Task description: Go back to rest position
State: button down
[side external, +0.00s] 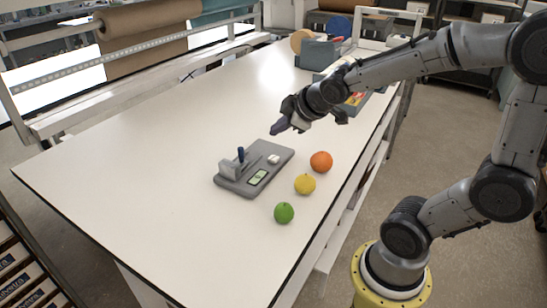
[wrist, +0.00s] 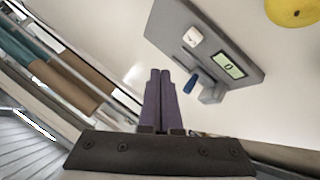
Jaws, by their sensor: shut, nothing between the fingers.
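My gripper (side external: 280,126) is in the air above the white table (side external: 150,170), up and to the right of a grey device. Its purple fingers are together and empty; they also show in the wrist view (wrist: 160,75). The grey device (side external: 228,183) lies on the table with a small display, a white button (side external: 273,159) and a blue-handled lever (side external: 240,154). In the wrist view the device (wrist: 170,25) is beyond the fingertips, and its display reads 0. The gripper is apart from everything on the table.
An orange fruit (side external: 321,162), a yellow fruit (side external: 305,184) and a green fruit (side external: 284,213) stand in a row right of the device, near the table's right edge. Grey bins (side external: 318,55) with tape rolls are at the far end. The table's left half is clear.

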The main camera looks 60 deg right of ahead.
dwell(0.4)
jog(key=s+a+r+m+y, duration=0.1)
jog(key=s+a+r, duration=0.5)
jog(key=s+a, duration=0.1)
jog(key=s+a+f+m+g+y, duration=0.1)
jog(key=s+a+f+m+g, duration=0.1)
jog(key=s, duration=0.8)
notch_tip(320, 180, down, 3)
jog(key=shift+s+a+f+m+g+y, duration=0.15)
jog(key=shift+a+m+g+y, duration=0.35)
jog(key=shift+m, duration=0.7)
jog(key=shift+d, duration=0.15)
